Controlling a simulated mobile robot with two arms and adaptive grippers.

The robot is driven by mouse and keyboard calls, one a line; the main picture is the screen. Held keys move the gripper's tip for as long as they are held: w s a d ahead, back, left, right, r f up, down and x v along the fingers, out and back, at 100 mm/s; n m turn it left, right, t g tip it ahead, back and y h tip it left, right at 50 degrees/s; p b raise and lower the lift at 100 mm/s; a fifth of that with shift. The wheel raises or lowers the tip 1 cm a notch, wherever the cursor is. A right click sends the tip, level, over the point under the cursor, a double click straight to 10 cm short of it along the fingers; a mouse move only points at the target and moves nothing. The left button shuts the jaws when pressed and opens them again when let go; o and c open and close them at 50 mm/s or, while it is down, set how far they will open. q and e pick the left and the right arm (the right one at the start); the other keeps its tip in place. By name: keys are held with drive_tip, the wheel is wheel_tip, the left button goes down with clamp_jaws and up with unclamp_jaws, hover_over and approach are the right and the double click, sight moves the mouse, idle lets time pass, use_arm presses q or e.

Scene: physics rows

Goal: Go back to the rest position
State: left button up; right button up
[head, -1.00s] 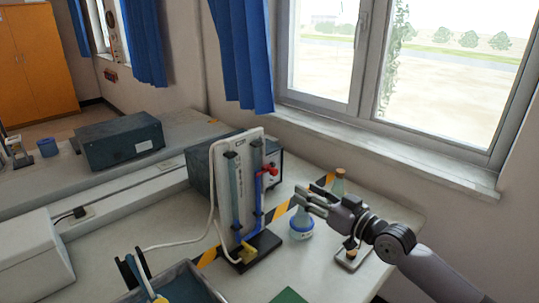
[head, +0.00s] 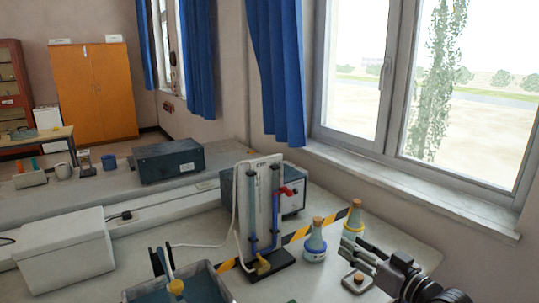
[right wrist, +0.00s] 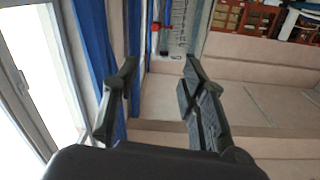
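My right gripper (head: 352,252) is at the right of the bench in the head view, just right of the front flask. Its fingers stand apart with nothing between them in the right wrist view (right wrist: 160,72). The front flask (head: 315,246), with a blue band and an orange-brown top, stands upright on the bench. A second flask (head: 353,228) with a yellow-green band stands behind it, partly hidden by my right gripper. My left gripper is not in view.
A stand with upright tubes (head: 264,215) is left of the flasks, before a dark box (head: 293,197). A small pad with a dark knob (head: 357,281) lies below my right gripper. A blue-grey tray (head: 215,283) is at the front. The window sill (head: 420,190) runs behind.

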drive_tip(key=s+a+f+n+g+h, duration=0.15)
drive_tip(key=s+a+f+g, duration=0.5)
drive_tip(key=s+f, duration=0.8)
drive_tip(key=s+d+f+m+g+h, duration=0.25)
drive_tip(key=s+f+h, duration=0.2)
drive_tip(key=s, duration=0.65)
drive_tip(key=s+d+f+m+g+h, duration=0.2)
drive_tip(key=s+d+f+g+h, duration=0.3)
drive_tip(key=s, duration=0.6)
wheel_tip(320, 180, down, 26)
drive_tip(key=a+f+t+y, duration=0.1)
drive_tip(key=a+y, duration=0.1)
drive_tip(key=s+d+f, duration=0.1)
drive_tip(key=s+f, duration=0.7)
drive_tip(key=s+d+f+g, duration=0.1)
drive_tip(key=s+d+f, duration=0.1)
drive_tip(key=s+f, duration=0.6)
drive_tip(key=shift+s+d+f+n, duration=0.25)
drive_tip(key=shift+s+f+n, duration=0.15)
drive_tip(key=shift+s, duration=0.3)
idle(0.8)
